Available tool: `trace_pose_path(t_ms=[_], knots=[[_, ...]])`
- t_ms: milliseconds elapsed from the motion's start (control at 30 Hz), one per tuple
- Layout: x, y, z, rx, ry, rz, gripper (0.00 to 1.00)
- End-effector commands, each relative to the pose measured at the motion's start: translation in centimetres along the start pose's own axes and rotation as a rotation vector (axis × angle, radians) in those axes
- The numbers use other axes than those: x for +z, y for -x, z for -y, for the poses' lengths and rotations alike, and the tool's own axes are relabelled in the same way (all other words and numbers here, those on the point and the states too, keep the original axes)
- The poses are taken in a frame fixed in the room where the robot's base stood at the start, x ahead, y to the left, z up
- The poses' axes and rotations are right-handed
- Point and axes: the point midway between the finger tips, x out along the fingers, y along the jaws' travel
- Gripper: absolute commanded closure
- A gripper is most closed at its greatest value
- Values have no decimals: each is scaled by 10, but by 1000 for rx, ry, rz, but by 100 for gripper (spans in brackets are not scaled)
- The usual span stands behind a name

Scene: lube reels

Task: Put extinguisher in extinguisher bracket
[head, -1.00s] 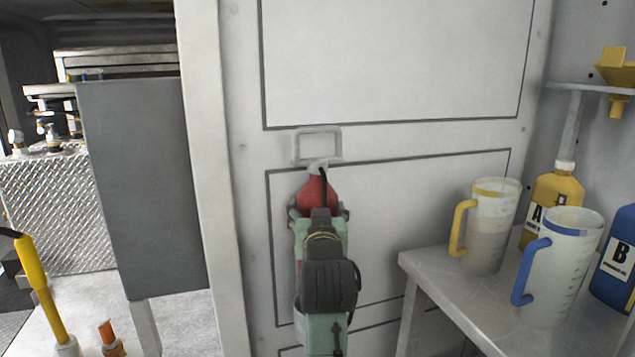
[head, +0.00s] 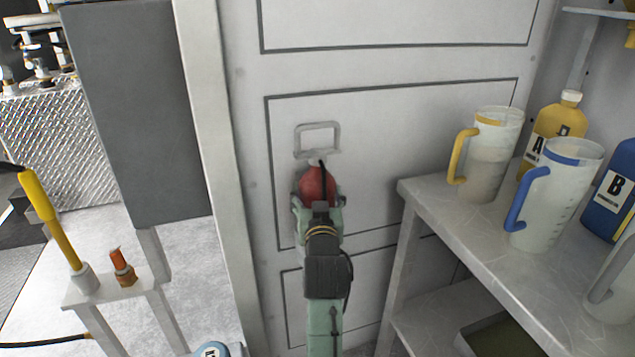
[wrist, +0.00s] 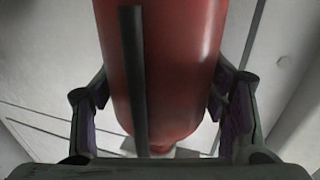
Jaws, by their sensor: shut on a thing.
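The red extinguisher (head: 317,184) is in front of the white panelled wall, mostly hidden behind my arm in the head view. In the wrist view its red body (wrist: 170,60) fills the middle, with a dark hose running along it. My gripper (head: 318,203) is shut on it, a finger on each side; the fingers also show in the wrist view (wrist: 160,115). A grey rectangular frame (head: 318,137), which looks like the bracket, is just above the extinguisher's top in the head view. I cannot tell whether they touch.
A grey post (head: 206,170) and dark panel (head: 135,110) stand at the left. A small stand (head: 140,290) holds a yellow-handled tool.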

Motion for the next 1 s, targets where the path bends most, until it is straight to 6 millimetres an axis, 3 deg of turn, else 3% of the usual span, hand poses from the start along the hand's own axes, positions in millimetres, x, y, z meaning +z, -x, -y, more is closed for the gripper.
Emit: trace_pose_path(t_ms=[467,500,800,1000], knots=[[2,1,0,0,1,-14,94],[8,0,0,0,0,-2,33],[7,0,0,0,0,-2,13],[7,0,0,0,0,-2,13]])
